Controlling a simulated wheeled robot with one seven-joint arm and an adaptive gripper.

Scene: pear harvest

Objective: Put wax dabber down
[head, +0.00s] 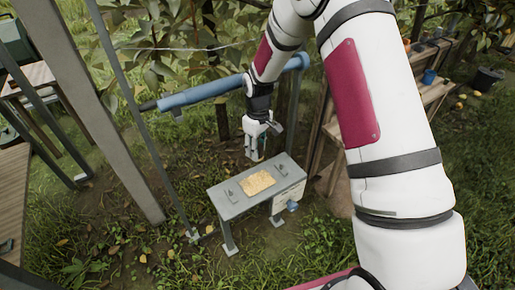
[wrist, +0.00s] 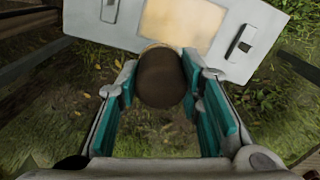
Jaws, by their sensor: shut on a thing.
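The wax dabber (wrist: 160,80) shows in the wrist view as a dark brown rounded end between the teal finger pads. My gripper (wrist: 160,95) is shut on it. The dabber's lower part is hidden behind its own top. In the head view my gripper (head: 256,146) points down above the back edge of a small grey stand (head: 226,201). A yellow wax-coloured panel (head: 257,183) lies in the stand's top, and it also shows in the wrist view (wrist: 185,22), beyond the dabber. I cannot tell whether the dabber touches the stand.
Small dark fittings (head: 229,193) sit on the stand beside the panel, and a blue knob (head: 292,206) is on its side. A blue tube (head: 205,93) crosses behind my arm. A grey post (head: 95,110) stands left. Wooden shelves (head: 435,92) are at right. Grass surrounds the stand.

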